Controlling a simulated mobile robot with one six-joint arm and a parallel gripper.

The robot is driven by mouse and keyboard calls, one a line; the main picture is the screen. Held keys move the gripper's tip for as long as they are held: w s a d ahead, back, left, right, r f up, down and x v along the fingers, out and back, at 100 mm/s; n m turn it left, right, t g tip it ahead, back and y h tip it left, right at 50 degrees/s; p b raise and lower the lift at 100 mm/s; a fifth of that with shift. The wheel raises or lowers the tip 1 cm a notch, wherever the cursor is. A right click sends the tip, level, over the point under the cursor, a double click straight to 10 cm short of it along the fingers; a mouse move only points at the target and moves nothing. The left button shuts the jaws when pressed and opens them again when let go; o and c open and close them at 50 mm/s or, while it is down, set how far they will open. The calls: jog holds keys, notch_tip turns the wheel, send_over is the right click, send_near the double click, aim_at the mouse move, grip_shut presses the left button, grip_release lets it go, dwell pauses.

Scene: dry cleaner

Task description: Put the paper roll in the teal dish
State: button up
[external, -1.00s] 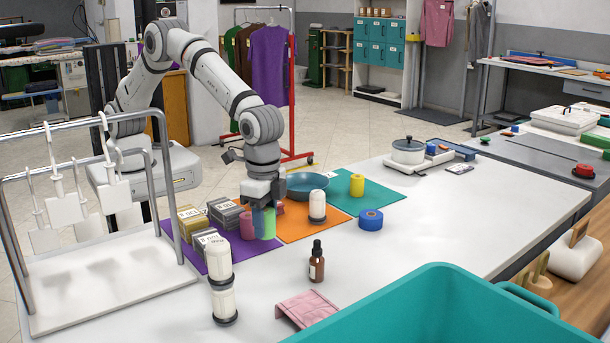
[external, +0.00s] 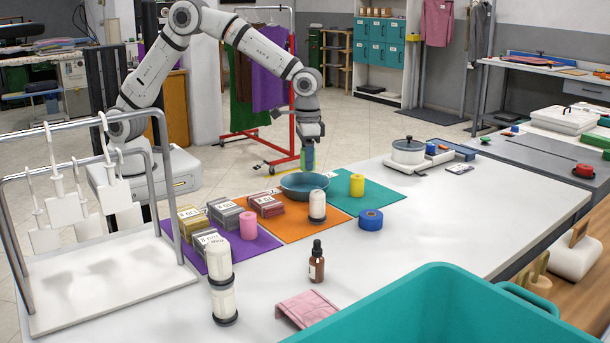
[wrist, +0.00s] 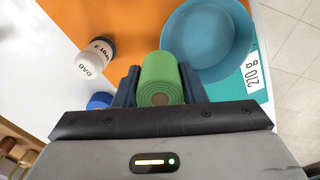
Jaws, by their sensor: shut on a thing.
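My gripper (external: 308,150) is shut on a green paper roll (external: 308,160). It holds the roll over the far side of the teal dish (external: 303,187) in the external view. In the wrist view my gripper (wrist: 158,88) has its two dark fingers on either side of the green roll (wrist: 159,78). The dish (wrist: 222,40) lies below and to the upper right of the roll there, and the roll overlaps its near left edge in the picture. The dish looks empty where it can be seen. The exact height of the roll above it is hard to tell.
A pink roll (external: 248,225) and boxes (external: 194,220) stand on the purple mat. A white-and-black bottle (external: 317,206) stands in front of the dish. A yellow roll (external: 357,185) is on the teal mat, and a blue roll (external: 371,220) is on the table.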

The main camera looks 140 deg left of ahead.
aim_at(305, 180)
jog(key=shift+n, duration=0.8)
jog(key=s+a+f, duration=0.1)
jog(key=s, duration=0.1)
jog(key=s+a+f, duration=0.1)
jog(key=s+f, duration=0.1)
jog(key=s+a+f, duration=0.2)
jog(key=shift+s, duration=0.15)
jog(key=shift+d+f+p, duration=0.1)
jog(key=shift+f+p, duration=0.4)
jog(key=shift+f, duration=1.95)
jog(key=shift+f, duration=0.1)
jog(key=o, duration=1)
